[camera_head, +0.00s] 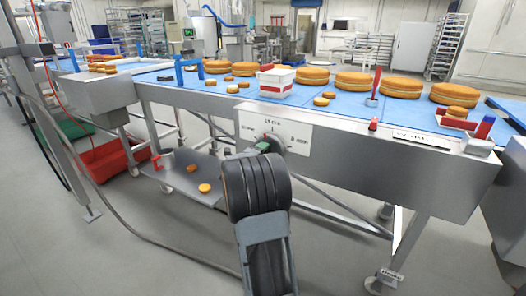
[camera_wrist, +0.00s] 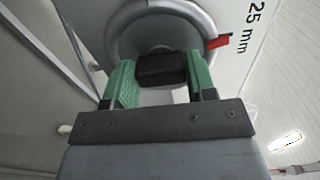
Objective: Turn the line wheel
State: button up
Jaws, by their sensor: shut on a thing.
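The line wheel (camera_head: 281,143) is a grey round wheel on a white marked plate (camera_head: 301,136) at the front of the conveyor. In the wrist view its grey rim (camera_wrist: 203,22) fills the upper middle, with a red pointer (camera_wrist: 218,42) at its right, near a "25 mm" mark. My gripper (camera_wrist: 160,76) has green fingers, shut on a black grip (camera_wrist: 162,69) in front of the wheel. In the head view my gripper (camera_head: 262,146) is at the wheel's left side, and my dark arm hides part of the plate and the wheel.
Blue conveyor belt (camera_head: 225,92) carries several large round cakes (camera_head: 355,82) and small ones. A white tub (camera_head: 276,83) stands mid-belt. A red crate (camera_head: 108,158) is on the floor at left. A low grey shelf (camera_head: 180,177) holds small rounds.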

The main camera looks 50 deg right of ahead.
jog(key=shift+s+f+n+p, duration=0.15)
jog(key=shift+n+p, duration=1.5)
jog(key=shift+n, duration=1.4)
jog(key=shift+f+n+p, duration=0.1)
jog(key=shift+n+p, duration=1.55)
jog(key=shift+n, duration=1.4)
jog(key=o, duration=0.9)
jog(key=shift+o, duration=0.2)
